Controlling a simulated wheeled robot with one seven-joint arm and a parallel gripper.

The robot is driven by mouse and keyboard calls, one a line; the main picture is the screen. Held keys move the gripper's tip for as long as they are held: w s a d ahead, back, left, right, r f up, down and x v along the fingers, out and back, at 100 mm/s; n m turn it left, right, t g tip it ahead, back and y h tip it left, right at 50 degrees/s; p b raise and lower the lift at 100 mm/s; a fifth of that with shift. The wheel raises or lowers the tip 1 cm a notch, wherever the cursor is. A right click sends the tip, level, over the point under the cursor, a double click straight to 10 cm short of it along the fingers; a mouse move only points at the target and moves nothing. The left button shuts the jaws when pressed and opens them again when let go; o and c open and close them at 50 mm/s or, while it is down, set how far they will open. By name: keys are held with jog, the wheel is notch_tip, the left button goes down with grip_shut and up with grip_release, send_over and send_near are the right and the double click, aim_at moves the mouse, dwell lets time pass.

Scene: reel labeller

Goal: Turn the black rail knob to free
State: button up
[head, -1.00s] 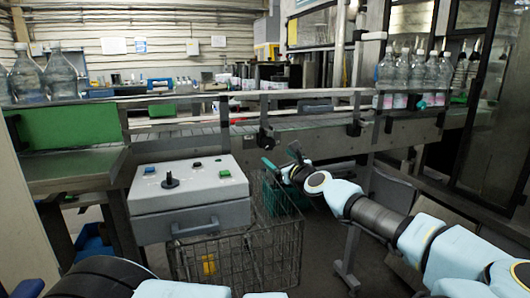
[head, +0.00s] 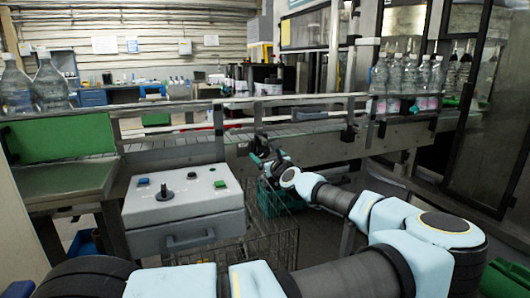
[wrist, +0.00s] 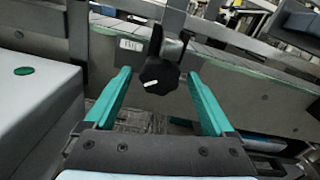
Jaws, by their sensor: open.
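The black rail knob (wrist: 160,74) sits below a metal bracket on the guide rail in the wrist view. It is faceted, with a white pointer mark directed to the left and slightly down. My gripper (wrist: 158,78) is open, with one teal finger on each side of the knob and visible gaps between. I cannot tell how far the fingertips reach along its depth. In the head view my gripper (head: 264,156) is at the conveyor's front side, partly covering the knob there. A small pale label (wrist: 131,45) is left of the bracket; its text is unclear.
A grey control box (head: 190,238) with buttons and a black selector stands to the left. A wire basket (head: 279,245) is below my gripper. Another rail clamp (head: 349,133) is further right. Bottles (head: 407,80) stand on the conveyor at the right.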

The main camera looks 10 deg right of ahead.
jog(key=c, duration=1.4)
